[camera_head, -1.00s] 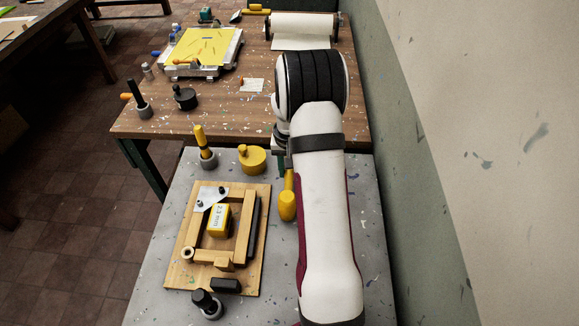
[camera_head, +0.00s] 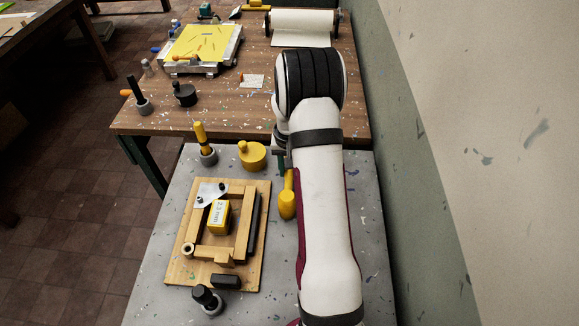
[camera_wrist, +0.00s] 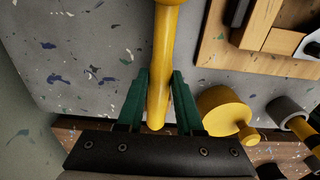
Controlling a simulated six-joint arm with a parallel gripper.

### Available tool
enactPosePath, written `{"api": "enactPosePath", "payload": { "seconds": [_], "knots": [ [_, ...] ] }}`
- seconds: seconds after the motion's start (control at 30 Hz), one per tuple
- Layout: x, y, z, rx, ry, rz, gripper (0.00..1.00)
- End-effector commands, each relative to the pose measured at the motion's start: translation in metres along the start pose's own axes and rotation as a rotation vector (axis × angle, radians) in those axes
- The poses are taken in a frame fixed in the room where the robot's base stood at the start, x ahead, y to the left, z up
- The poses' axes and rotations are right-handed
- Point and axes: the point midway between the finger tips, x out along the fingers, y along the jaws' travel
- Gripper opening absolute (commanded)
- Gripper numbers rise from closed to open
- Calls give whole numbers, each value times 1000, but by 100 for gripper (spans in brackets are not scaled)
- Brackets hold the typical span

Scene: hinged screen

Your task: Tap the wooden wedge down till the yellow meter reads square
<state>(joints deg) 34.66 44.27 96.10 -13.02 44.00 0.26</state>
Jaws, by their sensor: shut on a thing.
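A yellow mallet (camera_head: 287,205) lies on the grey bench right of the wooden frame. Its handle (camera_wrist: 161,65) runs between the green fingers of my gripper (camera_wrist: 157,100), which is shut on it. In the head view my arm hides most of the gripper. The wooden frame (camera_head: 243,225) sits on a board. A small wooden block at its near rail, apparently the wedge (camera_head: 225,257), looks seated there. The yellow meter (camera_head: 218,217) stands inside the frame, its label seeming to read 2.3 mm.
A round yellow knobbed piece (camera_head: 252,156) and a yellow-handled tool in a grey holder (camera_head: 207,157) stand behind the board. A black bar (camera_head: 226,281) lies on the board's near edge, and a black knob (camera_head: 207,300) stands in front. The wall is close on the right.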

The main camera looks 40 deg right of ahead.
Motion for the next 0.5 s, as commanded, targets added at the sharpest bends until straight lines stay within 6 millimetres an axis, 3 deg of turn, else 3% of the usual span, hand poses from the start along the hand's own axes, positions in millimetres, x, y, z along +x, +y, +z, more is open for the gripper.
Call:
{"api": "enactPosePath", "payload": {
  "seconds": [0.03, 0.07, 0.2, 0.23, 0.5],
  "knots": [
    [0, 0, 0, 0, 0, 0, 0],
    [0, 0, 0, 0, 0, 0, 41],
    [0, 0, 0, 0, 0, 0, 66],
    [0, 0, 0, 0, 0, 0, 70],
    [0, 0, 0, -1, 0, 0, 70]
  ]
}}
